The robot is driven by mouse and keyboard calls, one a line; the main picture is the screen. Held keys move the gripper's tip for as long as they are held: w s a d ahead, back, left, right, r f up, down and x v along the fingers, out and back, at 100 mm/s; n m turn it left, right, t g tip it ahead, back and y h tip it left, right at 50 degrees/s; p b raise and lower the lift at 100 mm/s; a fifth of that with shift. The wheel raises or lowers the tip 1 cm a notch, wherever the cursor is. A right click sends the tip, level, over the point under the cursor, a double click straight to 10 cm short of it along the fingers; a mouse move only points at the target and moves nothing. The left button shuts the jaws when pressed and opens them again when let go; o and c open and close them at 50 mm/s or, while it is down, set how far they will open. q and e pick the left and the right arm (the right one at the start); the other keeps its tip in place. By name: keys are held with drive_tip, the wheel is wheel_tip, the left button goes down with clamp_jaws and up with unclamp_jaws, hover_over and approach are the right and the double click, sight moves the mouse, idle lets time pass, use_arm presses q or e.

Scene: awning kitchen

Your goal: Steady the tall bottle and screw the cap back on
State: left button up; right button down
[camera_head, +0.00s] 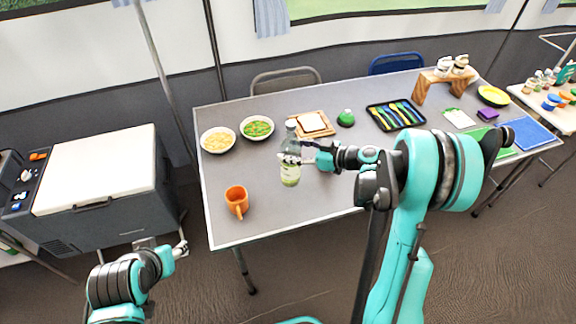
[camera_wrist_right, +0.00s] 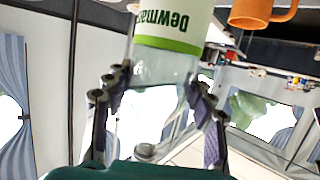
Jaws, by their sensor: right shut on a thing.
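The tall clear bottle (camera_head: 291,176) with a green-and-white label stands upright, at or just above the grey table, near its front edge. My right gripper (camera_head: 291,160) is shut around the bottle's upper body, coming from the right. In the right wrist view the bottle (camera_wrist_right: 167,65) appears upside down between both fingers (camera_wrist_right: 160,105). My left gripper (camera_head: 180,248) is low at the left, off the table, away from the bottle; its finger opening is unclear.
An orange mug (camera_head: 236,197) stands left of the bottle. Two bowls (camera_head: 217,140) (camera_head: 257,128), a bread board (camera_head: 312,125) and a green round object (camera_head: 346,118) lie behind. A cutlery tray (camera_head: 396,115) is farther right. A cooler (camera_head: 97,170) stands left of the table (camera_head: 220,215).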

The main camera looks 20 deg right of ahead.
drive_tip(key=shift+w+a+f, duration=0.1)
drive_tip(key=shift+a+f, duration=0.25)
drive_tip(key=shift+a, duration=0.2)
wheel_tip(320, 180, down, 4)
drive_tip(key=shift+r+b, duration=0.1)
drive_tip(key=shift+b, duration=1.05)
drive_tip(key=c, duration=0.6)
unclamp_jaws()
drive_tip(key=shift+f, duration=0.2)
drive_tip(key=shift+o, duration=0.2)
drive_tip(key=shift+r, duration=0.1)
